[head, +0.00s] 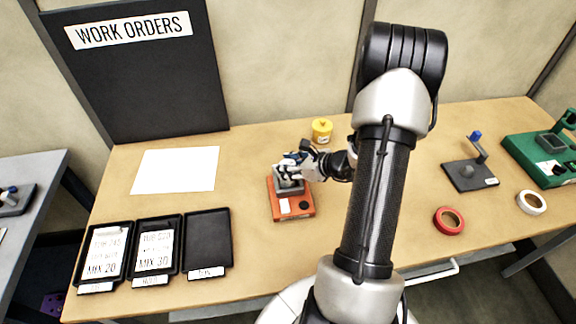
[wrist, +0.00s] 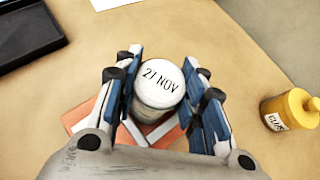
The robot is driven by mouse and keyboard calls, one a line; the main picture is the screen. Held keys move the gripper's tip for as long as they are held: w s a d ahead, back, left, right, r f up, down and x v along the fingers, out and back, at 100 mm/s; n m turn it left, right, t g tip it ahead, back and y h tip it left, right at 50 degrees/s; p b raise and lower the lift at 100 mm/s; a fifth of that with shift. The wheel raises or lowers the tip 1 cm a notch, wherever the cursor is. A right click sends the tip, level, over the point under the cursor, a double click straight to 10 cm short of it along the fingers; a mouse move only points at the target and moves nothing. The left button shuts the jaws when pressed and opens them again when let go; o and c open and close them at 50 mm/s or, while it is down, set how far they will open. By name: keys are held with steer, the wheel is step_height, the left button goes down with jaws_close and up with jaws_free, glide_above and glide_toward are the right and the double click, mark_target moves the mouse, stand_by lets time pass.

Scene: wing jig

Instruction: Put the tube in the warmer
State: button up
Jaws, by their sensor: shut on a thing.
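My gripper (head: 290,168) is shut on the tube, over the back part of an orange device. In the wrist view my gripper (wrist: 159,88) has its blue-lined fingers on both sides of the tube (wrist: 160,82), whose white lid reads "21 NOV". In the head view the fingers mostly hide the tube.
A yellow pot (head: 322,131) stands close behind my gripper. To the right are a black stand (head: 470,176), a green device (head: 545,155), a red tape roll (head: 449,221) and a white roll (head: 532,202). Black trays with cards (head: 207,240) lie at the front left.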

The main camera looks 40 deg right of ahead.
steer(key=shift+f, duration=0.25)
steer(key=o, duration=1.1)
steer(key=shift+r, duration=0.1)
steer(key=shift+r, duration=0.15)
steer(key=shift+s+r, duration=0.15)
steer(key=shift+r, duration=0.05)
steer(key=p+v, duration=0.2)
steer(key=v, duration=0.9)
steer(key=shift+s+r+p, duration=0.15)
steer(key=shift+s+p, duration=0.1)
steer(key=shift+p, duration=0.15)
steer(key=shift+w, duration=0.1)
